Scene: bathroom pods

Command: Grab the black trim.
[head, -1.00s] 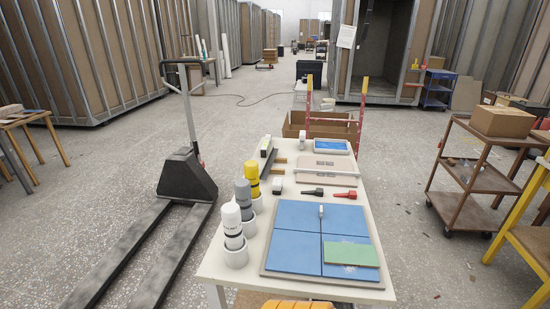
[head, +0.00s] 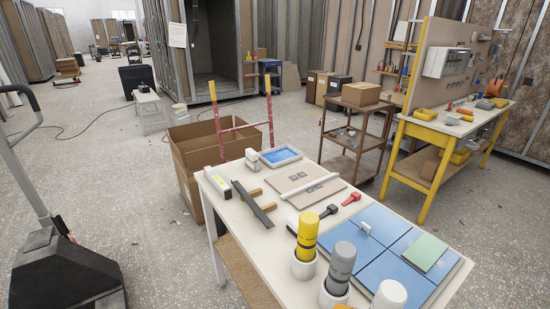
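A long dark strip, which looks like the black trim (head: 254,209), lies on the white table (head: 240,246) near its left edge. It lies across small wooden blocks (head: 268,207), at a slant toward the front right. Neither of my grippers shows in the head view.
Yellow (head: 307,235) and grey (head: 341,262) tubes stand in white cups in front. A tan board (head: 318,195) with a pale strip, a black-handled tool (head: 328,211), a red one (head: 351,199) and blue tiles (head: 372,258) lie right. A cardboard box (head: 190,150) stands behind.

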